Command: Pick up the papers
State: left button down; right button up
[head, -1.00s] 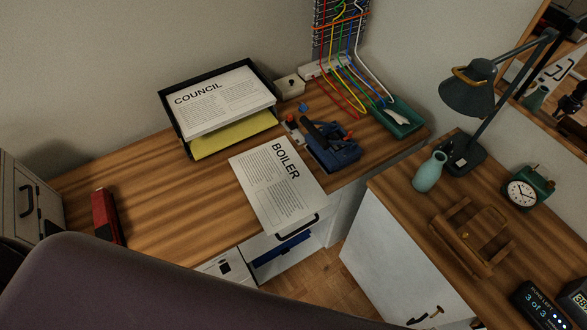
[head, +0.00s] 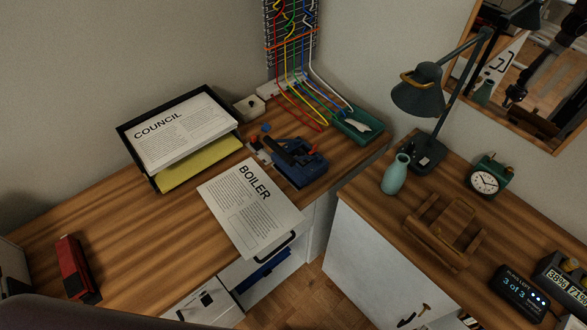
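A paper headed BOILER (head: 250,208) lies flat on the left desk, and its near end sticks out over the front edge above a drawer. A paper headed COUNCIL (head: 187,136) lies on top of a black two-tier tray (head: 127,135) at the back of the desk. A yellow sheet (head: 200,164) lies in the tray below it. Neither of my grippers is in view.
A blue hole punch (head: 299,165) stands right of the BOILER paper. A red stapler (head: 78,268) lies at left. The drawer (head: 262,272) below is open. A lamp (head: 420,97), vase (head: 395,175), clock (head: 487,181), and wooden rack (head: 444,232) occupy the right desk.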

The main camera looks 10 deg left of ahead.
aim_at(252, 210)
jog(key=k+j+u, duration=0.1)
jog(key=k, duration=0.35)
jog(key=k+j+u, duration=0.15)
jog(key=k, duration=0.25)
jog(key=k+j+u, duration=0.1)
jog(key=k, duration=0.35)
